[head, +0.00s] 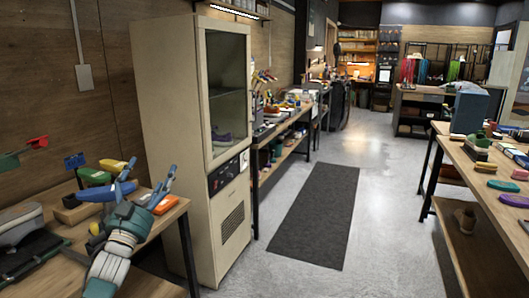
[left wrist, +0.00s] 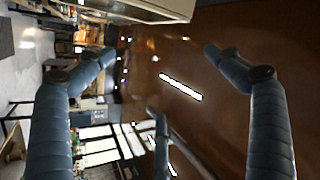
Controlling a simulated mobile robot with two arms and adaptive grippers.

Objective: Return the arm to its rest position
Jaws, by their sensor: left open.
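My left arm comes up from the bottom left in the head view. Its left gripper (head: 148,172) is open, with blue fingers spread over the right end of the left workbench (head: 160,222), in front of the tall cabinet. I see nothing between the fingers. In the left wrist view the gripper (left wrist: 158,54) also shows open and empty, its fingers wide apart against a sideways view of the room. My right gripper is in neither view.
A tall beige cabinet (head: 165,120) with a glass door stands just right of the left bench. A grey shoe (head: 20,222) and several brushes crowd that bench. A dark mat (head: 310,215) lies on open floor. Another bench (head: 480,190) stands at right.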

